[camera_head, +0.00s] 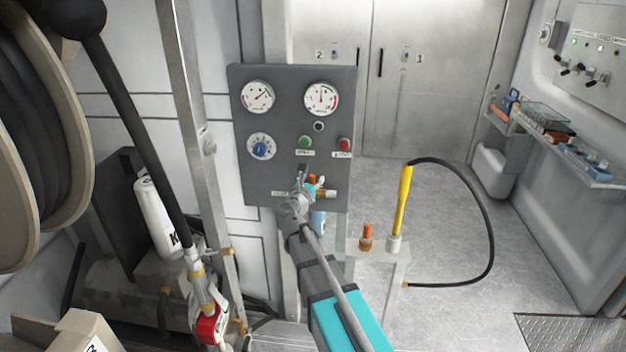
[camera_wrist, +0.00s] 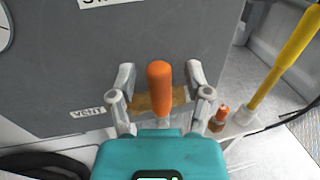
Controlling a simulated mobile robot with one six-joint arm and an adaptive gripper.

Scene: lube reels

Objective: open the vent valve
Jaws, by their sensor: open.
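The vent valve is a brass body (camera_wrist: 150,102) with an orange handle (camera_wrist: 159,74) on the grey panel (camera_wrist: 60,65), beside the VENT label (camera_wrist: 87,112). In the wrist view the handle points up and toward the camera. My gripper (camera_wrist: 161,78) is open, with one finger on each side of the orange handle. Gaps show between the fingers and the handle, so it is not gripped. In the head view my gripper (camera_head: 304,190) is at the panel's lower part and hides much of the valve; some brass (camera_head: 321,193) shows to its right.
The panel carries two gauges (camera_head: 258,96), a blue knob (camera_head: 261,148), a green button (camera_head: 305,142) and a red button (camera_head: 344,144). A yellow wand (camera_head: 403,200) with a black hose stands at right, beside another orange-topped fitting (camera_head: 367,236). A hose reel (camera_head: 25,130) is at left.

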